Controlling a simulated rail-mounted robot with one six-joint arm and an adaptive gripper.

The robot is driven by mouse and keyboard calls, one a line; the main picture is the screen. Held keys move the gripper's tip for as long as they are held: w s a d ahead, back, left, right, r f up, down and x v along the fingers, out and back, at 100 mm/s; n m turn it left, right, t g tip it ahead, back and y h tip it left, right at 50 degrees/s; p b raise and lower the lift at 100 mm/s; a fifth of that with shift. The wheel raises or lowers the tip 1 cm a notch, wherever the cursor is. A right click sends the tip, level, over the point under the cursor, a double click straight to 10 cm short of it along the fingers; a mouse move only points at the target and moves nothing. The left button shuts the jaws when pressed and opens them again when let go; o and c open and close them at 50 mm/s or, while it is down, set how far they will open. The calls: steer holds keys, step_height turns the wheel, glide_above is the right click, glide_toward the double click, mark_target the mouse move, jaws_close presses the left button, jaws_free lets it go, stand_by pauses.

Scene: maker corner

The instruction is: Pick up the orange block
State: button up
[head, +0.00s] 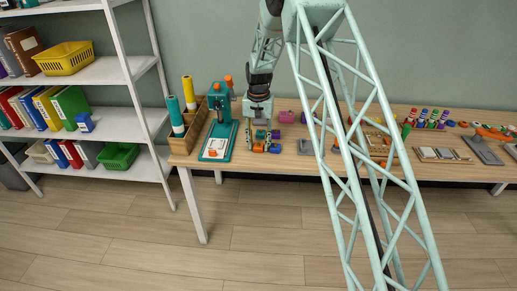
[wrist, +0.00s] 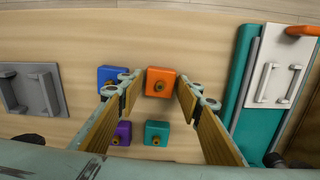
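The orange block (wrist: 160,75) is a small cube with a dark yellow knob on its side, lying on the wooden table. In the wrist view it sits between the tips of my gripper (wrist: 159,88), with a gap on each side. My gripper is open and holds nothing. In the head view my gripper (head: 258,137) is low over the small blocks, and the orange block (head: 258,148) shows at its lower end. I cannot tell its exact height above the table.
A blue block (wrist: 106,76) lies just left of the orange one, by the left finger. A purple block (wrist: 121,130) and a teal block (wrist: 157,133) lie below. A teal machine (wrist: 241,85) stands to the right, a grey plate (wrist: 20,92) to the left.

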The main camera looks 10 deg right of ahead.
mark_target(260, 147)
steer(key=c, duration=0.6)
steer(key=shift+r, duration=0.15)
steer(key=shift+c, duration=0.2)
steer(key=shift+r+p, duration=0.65)
steer(key=shift+r, duration=1.1)
steer(key=shift+s+d, duration=0.1)
steer(key=shift+s, duration=0.6)
steer(key=s+d+r+p, duration=0.1)
steer(key=s+p, duration=0.1)
steer(key=s, duration=1.2)
steer(key=shift+s+d, duration=0.25)
steer(key=shift+d, duration=0.15)
